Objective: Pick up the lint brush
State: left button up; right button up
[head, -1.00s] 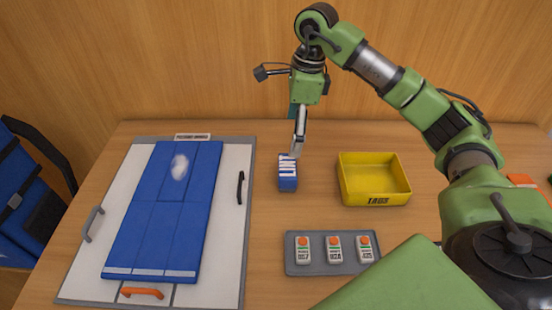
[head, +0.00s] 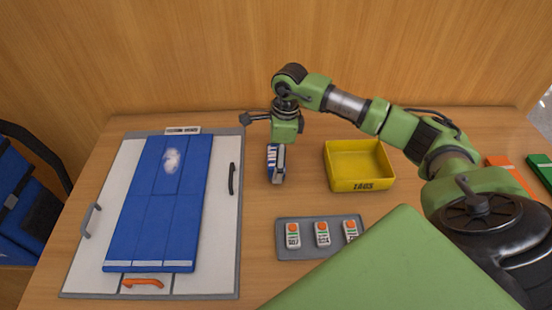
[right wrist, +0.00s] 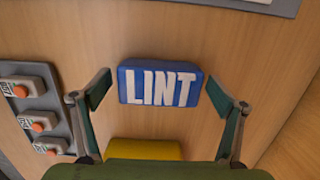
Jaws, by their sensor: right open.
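The lint brush is a blue block marked LINT in white. It stands on the table, and in the head view (head: 271,160) it is partly covered by my right gripper (head: 279,166), which has come down over it. In the right wrist view the lint brush (right wrist: 160,87) lies between the two fingertips of my right gripper (right wrist: 160,93). The fingers are open, with a gap on each side of the block. My left gripper is in no view.
A grey tray (head: 282,250) with three small tagged devices lies in front. A folding board (head: 225,235) with blue folded trousers (head: 160,210) is at the left. Wooden panelling (head: 230,60) closes off the back.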

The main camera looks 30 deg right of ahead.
jog(key=shift+f, duration=0.1)
jog(key=c, duration=1.2)
jog(key=shift+r+b, duration=0.5)
jog(key=shift+r, duration=0.1)
jog(key=s+a+r, duration=0.1)
jog(key=r, duration=0.1)
jog(key=s+a+r+b, duration=0.1)
jog(key=r, duration=0.1)
jog(key=s+a+r+b, duration=0.1)
jog(key=r, duration=0.2)
jog(key=s+a+r+b, duration=0.2)
jog(key=s+a+r, duration=0.3)
jog(key=s+a, duration=0.1)
jog(key=shift+s+a, duration=0.15)
jog(key=shift+s, duration=0.7)
